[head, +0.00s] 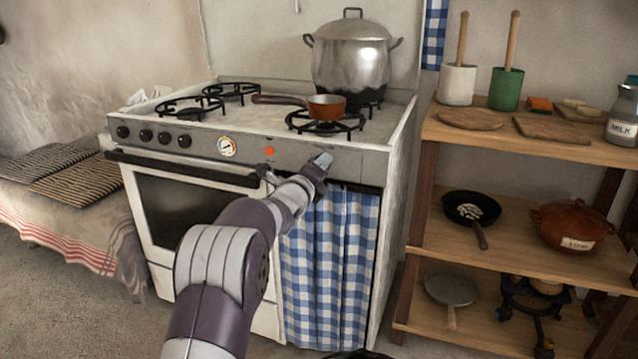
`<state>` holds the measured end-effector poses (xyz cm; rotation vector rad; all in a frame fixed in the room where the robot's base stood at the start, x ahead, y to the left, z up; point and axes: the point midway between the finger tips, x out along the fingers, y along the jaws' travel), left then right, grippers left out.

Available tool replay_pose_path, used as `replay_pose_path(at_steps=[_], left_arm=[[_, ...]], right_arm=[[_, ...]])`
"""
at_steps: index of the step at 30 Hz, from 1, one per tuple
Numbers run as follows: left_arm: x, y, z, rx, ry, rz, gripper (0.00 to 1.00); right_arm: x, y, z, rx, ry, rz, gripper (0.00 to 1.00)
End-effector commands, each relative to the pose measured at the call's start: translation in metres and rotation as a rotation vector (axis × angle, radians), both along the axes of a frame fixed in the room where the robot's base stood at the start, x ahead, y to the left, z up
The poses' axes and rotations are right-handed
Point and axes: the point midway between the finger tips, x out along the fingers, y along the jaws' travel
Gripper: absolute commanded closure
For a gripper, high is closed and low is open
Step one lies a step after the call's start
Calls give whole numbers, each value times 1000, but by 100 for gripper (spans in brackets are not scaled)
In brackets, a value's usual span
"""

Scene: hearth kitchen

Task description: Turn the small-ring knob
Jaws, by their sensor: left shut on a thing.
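The stove's front panel (205,147) carries several dark knobs (164,138) in a row at its left, then a round dial and an orange light. My left gripper (321,162) is at the right part of this panel, right of the orange light (270,151). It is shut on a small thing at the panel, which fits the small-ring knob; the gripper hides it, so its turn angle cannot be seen. My right gripper is not in view.
A small brown saucepan (327,107) sits on the front right burner, its handle pointing left. A large lidded pot (351,62) stands behind it. The oven door handle (180,167) and a blue checked curtain (335,255) are below the panel. Wooden shelves (500,135) stand at the right.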

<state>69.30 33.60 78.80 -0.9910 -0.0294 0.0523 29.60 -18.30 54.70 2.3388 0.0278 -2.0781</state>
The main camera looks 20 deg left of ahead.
Motion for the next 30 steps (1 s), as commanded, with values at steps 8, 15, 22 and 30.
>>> replay_pose_path(at_steps=[8,15,22,30], left_arm=[[0,0,-6,148,13,-1,89],[0,0,-4,207,17,0,89],[0,0,-3,221,18,0,89],[0,0,-3,222,18,-1,56]], right_arm=[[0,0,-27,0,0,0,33],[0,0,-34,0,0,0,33],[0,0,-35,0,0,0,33],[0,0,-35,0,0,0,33]])
